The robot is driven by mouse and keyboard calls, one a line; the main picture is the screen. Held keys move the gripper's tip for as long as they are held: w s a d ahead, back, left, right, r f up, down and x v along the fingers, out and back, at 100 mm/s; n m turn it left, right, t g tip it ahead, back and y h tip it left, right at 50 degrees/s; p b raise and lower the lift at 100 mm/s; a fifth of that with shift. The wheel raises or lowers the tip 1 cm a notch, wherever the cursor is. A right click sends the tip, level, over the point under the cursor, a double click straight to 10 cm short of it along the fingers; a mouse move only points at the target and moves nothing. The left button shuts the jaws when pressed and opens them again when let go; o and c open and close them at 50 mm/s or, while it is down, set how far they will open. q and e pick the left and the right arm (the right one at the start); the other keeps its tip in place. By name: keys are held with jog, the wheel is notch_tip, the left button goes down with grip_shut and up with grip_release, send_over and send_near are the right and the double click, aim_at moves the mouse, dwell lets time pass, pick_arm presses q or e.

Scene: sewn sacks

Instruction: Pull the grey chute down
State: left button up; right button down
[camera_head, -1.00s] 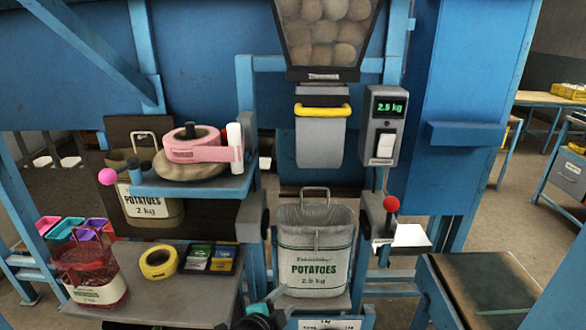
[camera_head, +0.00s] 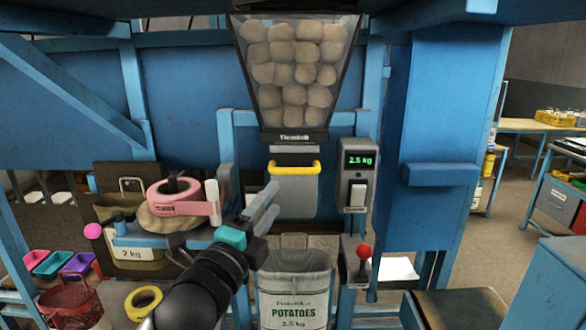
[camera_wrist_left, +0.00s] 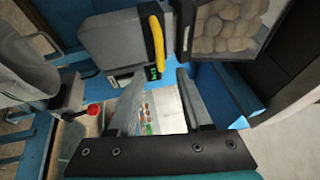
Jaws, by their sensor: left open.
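The grey chute (camera_head: 296,192) hangs under the potato hopper, with a yellow handle (camera_head: 295,167) along its top edge. In the left wrist view the grey chute (camera_wrist_left: 112,42) and its yellow handle (camera_wrist_left: 157,48) lie beyond the fingertips. My left gripper (camera_head: 268,202) is open and empty, below and left of the chute, apart from the handle. In the left wrist view its two fingers (camera_wrist_left: 158,92) stand spread. A potato sack marked 2.5 kg (camera_head: 293,290) stands open below the chute; my arm covers part of its left side. My right gripper is out of view.
The potato-filled hopper (camera_head: 294,75) is above the chute. A scale box (camera_head: 357,175) reading 2.5 kg and a red-knobbed lever (camera_head: 363,260) are to the right. A shelf with pink tape (camera_head: 180,197) is at the left, close to my arm.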

aim_at(293, 172)
pick_arm(q)
jog(key=p+x, duration=0.1)
jog(key=x, duration=1)
jog(key=shift+w+d+r, duration=0.1)
jog(key=shift+w, duration=0.1)
grip_shut()
dwell(1.2)
